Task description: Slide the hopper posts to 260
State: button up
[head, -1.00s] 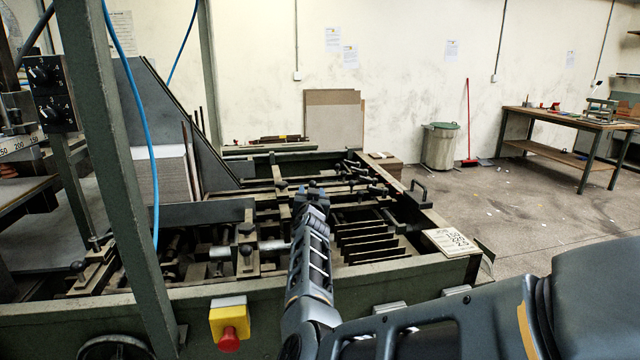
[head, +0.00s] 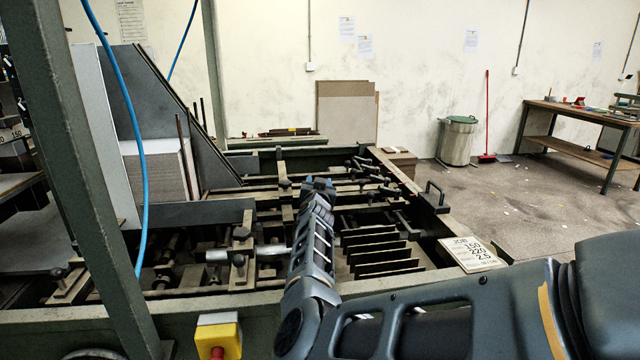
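The green feeder frame (head: 290,307) fills the middle and holds dark rails, bars and knobs. Upright clamp pieces with dark knobs stand on its rails, one at the back (head: 284,188) and one nearer (head: 242,255); I cannot tell which are the hopper posts. No scale reading on the rails is legible. A white job card (head: 471,253) on the right corner appears to read 150, 220 and 2.5. My gripper (head: 318,186) is over the middle of the frame, seen from behind. Its fingertips are too small and dark to tell open from shut, or whether they touch anything.
A green upright (head: 85,170) and a blue hose (head: 139,150) cross the left. A board stack (head: 155,175) stands behind them by a slanted grey plate (head: 185,125). A yellow stop-button box (head: 218,338) is on the front. Open floor lies right, before a bin (head: 457,143) and bench (head: 570,111).

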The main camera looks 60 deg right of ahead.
jog(key=shift+c, duration=0.4)
grip_shut()
jog(key=shift+f, duration=0.1)
